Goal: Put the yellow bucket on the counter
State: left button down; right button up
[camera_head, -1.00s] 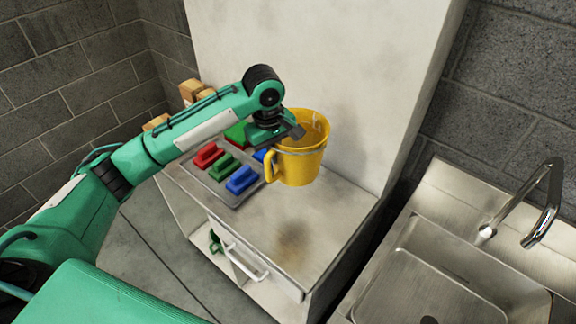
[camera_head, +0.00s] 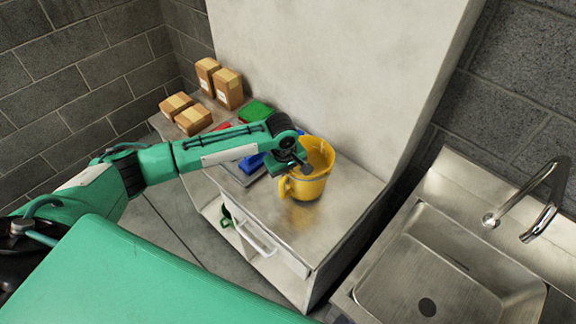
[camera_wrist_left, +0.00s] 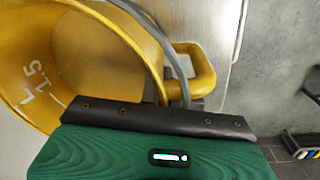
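The yellow bucket (camera_head: 312,188) stands upright on the right part of the metal counter (camera_head: 275,225), its base seeming to touch the top. Its yellow side grip (camera_head: 284,187) faces left. In the left wrist view the bucket (camera_wrist_left: 80,60) shows its open inside with a "1.5 L" mark, a grey wire handle (camera_wrist_left: 172,52) and the yellow grip (camera_wrist_left: 200,68). My left gripper (camera_head: 297,163) is at the bucket's left rim. Its dark fingers (camera_wrist_left: 165,115) meet at the rim and look shut on it. My right gripper is not in view.
Several cardboard boxes (camera_head: 228,88) stand at the counter's back left. A tray with coloured blocks, one blue (camera_head: 251,162), lies left of the bucket, partly behind my arm. A wall rises behind. A sink (camera_head: 425,275) with a faucet (camera_head: 545,215) is at the right. The counter's front right is bare.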

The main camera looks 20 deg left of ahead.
pick_arm(q)
jog(key=shift+w+f, duration=0.1)
jog(key=shift+f, duration=0.65)
jog(key=c, duration=2)
grip_release()
jog(key=shift+f, duration=0.2)
jog(key=o, duration=0.4)
jog(key=shift+c, duration=0.2)
jog(key=shift+r, duration=0.15)
